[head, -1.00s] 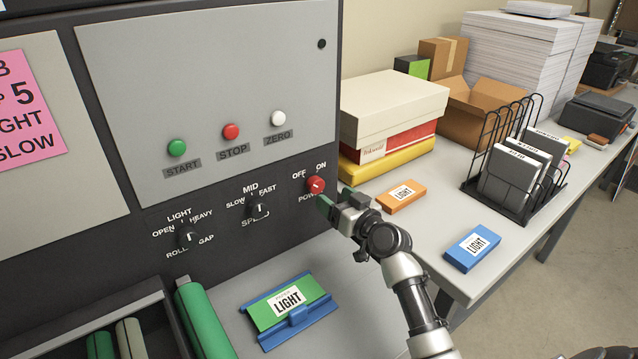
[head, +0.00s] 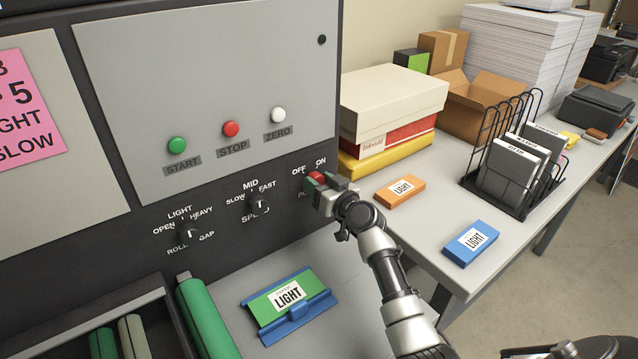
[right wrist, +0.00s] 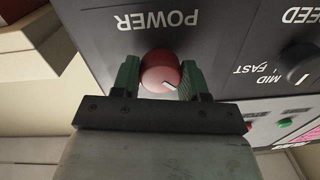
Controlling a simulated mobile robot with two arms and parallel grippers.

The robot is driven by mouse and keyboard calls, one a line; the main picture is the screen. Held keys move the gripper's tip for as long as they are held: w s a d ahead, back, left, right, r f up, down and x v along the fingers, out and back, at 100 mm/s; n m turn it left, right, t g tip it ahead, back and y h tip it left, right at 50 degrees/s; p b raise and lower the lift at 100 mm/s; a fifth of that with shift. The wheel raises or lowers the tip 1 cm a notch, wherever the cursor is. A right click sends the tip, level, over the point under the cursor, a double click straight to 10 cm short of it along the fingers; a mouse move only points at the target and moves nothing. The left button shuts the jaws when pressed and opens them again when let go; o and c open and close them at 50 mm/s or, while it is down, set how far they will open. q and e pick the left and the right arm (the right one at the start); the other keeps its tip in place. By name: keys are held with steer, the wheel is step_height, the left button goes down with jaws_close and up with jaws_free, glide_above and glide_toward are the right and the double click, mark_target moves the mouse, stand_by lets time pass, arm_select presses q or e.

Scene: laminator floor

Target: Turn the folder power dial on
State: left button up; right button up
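The red folder power dial (head: 316,178) is on the dark front panel, below the OFF and ON labels. In the right wrist view, the dial (right wrist: 160,72) sits between the two green fingertips, and its white mark points to the lower right. That view is upside down, so the mark is on the OFF side. My right gripper (head: 320,186) is at the panel with a finger on each side of the dial. In the wrist view the gripper (right wrist: 160,80) has almost no gap beside the dial; whether it presses on it I cannot tell. My left gripper is out of view.
The speed dial (head: 259,205) and roll gap dial (head: 188,235) are to the left. START (head: 177,145), STOP (head: 231,129) and ZERO (head: 278,115) buttons are above. Stacked boxes (head: 392,92) stand close on the right.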

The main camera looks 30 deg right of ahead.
steer(key=shift+c, duration=0.7)
steer(key=shift+m, duration=0.3)
steer(key=m+p, duration=0.1)
steer(key=m, duration=1.6)
steer(key=shift+m+h, duration=0.3)
steer(key=o, duration=0.9)
steer(key=shift+f, duration=0.1)
steer(key=shift+o, duration=0.2)
